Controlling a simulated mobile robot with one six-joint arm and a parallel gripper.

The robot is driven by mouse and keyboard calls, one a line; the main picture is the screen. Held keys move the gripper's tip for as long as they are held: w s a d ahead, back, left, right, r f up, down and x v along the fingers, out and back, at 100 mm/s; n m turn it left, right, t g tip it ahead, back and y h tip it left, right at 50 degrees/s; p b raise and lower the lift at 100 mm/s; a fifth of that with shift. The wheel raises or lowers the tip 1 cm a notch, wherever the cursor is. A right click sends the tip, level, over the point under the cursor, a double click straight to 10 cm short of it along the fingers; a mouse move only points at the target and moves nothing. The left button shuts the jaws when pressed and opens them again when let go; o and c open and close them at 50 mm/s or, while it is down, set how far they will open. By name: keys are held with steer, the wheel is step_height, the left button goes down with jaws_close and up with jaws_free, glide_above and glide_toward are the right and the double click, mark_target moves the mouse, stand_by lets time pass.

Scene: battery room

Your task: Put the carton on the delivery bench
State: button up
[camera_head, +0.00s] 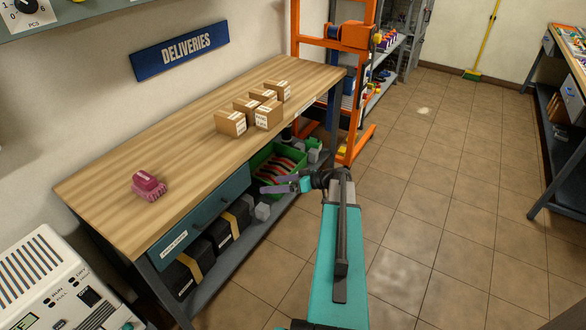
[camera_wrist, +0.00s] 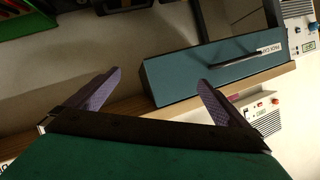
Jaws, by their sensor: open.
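The delivery bench (camera_head: 140,205) has a light wooden top and stands against the wall under a blue DELIVERIES sign (camera_head: 181,50). Several small brown cartons with white labels, one of them at the front (camera_head: 231,123), stand close together toward the far end of the top. I cannot tell which carton the task names. My gripper (camera_head: 278,188) is in front of the bench's front edge, apart from the cartons. In the wrist view its two purple fingers (camera_wrist: 158,80) are spread with nothing between them. The blue drawer (camera_wrist: 215,68) under the bench top shows beyond them; no carton shows there.
A pink object (camera_head: 148,186) sits on the near part of the bench top. The bench middle is clear. A green crate (camera_head: 268,163) and black cases (camera_head: 232,222) are on the lower shelf. An orange frame (camera_head: 357,120) stands past the bench. The tiled floor at right is free.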

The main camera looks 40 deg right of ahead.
steer(key=s+a+f+g, duration=0.3)
steer(key=a+f, duration=0.3)
steer(key=a, duration=0.4)
steer(key=s+a+f+m+g, duration=0.1)
steer(key=s+a+f+g, duration=0.25)
steer(key=a+f, duration=0.45)
steer(key=s+a+f+g, duration=0.2)
steer(key=a+f+g, duration=0.25)
steer(key=a, duration=0.65)
steer(key=s+a+f+g+h, duration=0.2)
steer(key=s+a+f, duration=0.1)
steer(key=s, duration=0.4)
steer(key=s+a+f+g+h, duration=0.2)
steer(key=s+a+f+h, duration=0.1)
steer(key=s, duration=0.5)
steer(key=s+a+f+g+h, duration=0.2)
steer(key=s+a+f+h, duration=0.1)
steer(key=s, duration=0.5)
steer(key=shift+s+f+g, duration=0.15)
steer(key=shift+f+g, duration=0.25)
steer(key=shift+f, duration=0.5)
